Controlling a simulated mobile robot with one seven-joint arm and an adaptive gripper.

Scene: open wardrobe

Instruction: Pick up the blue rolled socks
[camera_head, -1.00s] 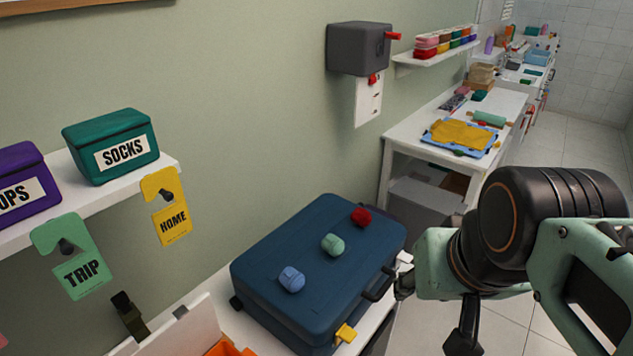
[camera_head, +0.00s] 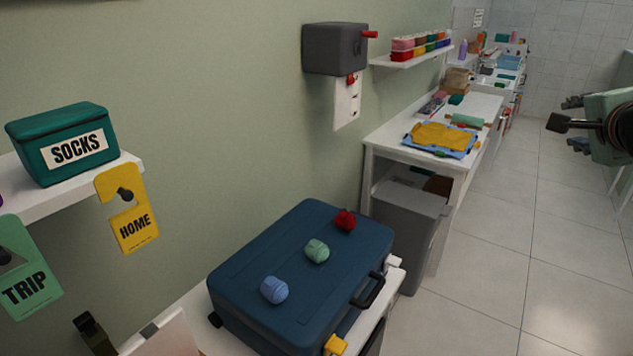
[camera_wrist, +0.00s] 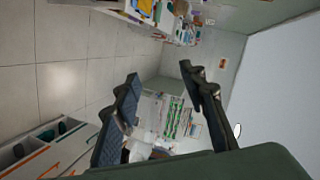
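The blue rolled socks (camera_head: 274,290) lie on the lid of a closed dark blue suitcase (camera_head: 240,262), near its front left. A green rolled pair (camera_head: 317,251) and a red rolled pair (camera_head: 345,220) lie behind it in a line. In the wrist view my gripper (camera_wrist: 159,77) has its two dark fingers spread apart with nothing between them. The socks are not seen in the wrist view, which shows floor and distant furniture. Part of my arm shows at the right edge of the head view, well away from the suitcase.
A green SOCKS box (camera_head: 62,143) stands on a wall shelf at left, with TRIP (camera_head: 28,268) and HOME (camera_head: 126,213) tags hanging. A grey bin (camera_head: 405,225) stands beyond the suitcase. The tiled floor (camera_head: 490,260) at right is clear.

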